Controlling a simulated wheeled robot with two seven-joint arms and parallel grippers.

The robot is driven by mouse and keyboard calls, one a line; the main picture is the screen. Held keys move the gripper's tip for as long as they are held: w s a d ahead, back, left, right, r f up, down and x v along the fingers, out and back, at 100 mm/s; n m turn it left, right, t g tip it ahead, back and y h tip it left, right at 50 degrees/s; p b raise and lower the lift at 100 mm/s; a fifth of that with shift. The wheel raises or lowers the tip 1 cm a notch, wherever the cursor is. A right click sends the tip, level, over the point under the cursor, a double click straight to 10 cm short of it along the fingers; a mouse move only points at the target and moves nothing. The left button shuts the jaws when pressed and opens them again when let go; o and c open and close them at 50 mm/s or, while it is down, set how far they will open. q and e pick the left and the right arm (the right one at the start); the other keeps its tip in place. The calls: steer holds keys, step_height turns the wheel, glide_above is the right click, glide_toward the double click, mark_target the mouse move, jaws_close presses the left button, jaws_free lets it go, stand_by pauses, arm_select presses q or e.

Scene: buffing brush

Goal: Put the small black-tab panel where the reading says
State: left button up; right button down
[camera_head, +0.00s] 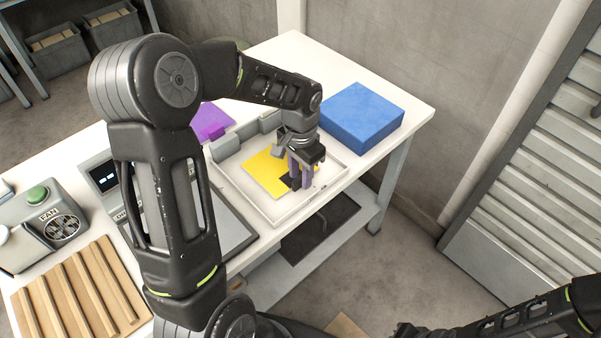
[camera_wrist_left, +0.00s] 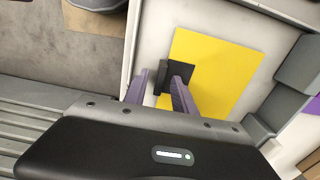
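A yellow panel (camera_head: 262,174) with a black tab (camera_head: 286,182) lies flat in a white shallow tray (camera_head: 273,219) on the table; it also shows in the left wrist view (camera_wrist_left: 222,72). My left gripper (camera_head: 300,183) points down at the tab end of the panel. In the left wrist view its purple fingers (camera_wrist_left: 162,78) stand apart on either side of the upright black tab (camera_wrist_left: 163,80), with a small gap at the left finger. A dark display (camera_head: 104,176) is on a grey device; its reading is too small to tell. My right gripper (camera_head: 408,331) is cut off at the bottom.
A blue block (camera_head: 362,117) stands right of the tray, and a purple panel (camera_head: 209,121) lies behind it to the left. Grey blocks (camera_head: 228,146) line the tray's back. A fan unit (camera_head: 42,221) and slatted wooden rack (camera_head: 82,290) fill the left.

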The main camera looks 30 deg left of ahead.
arm_select(q)
steer(key=shift+r, duration=0.1)
step_height(320, 180, up, 12)
stand_by(0.5)
stand_by(0.5)
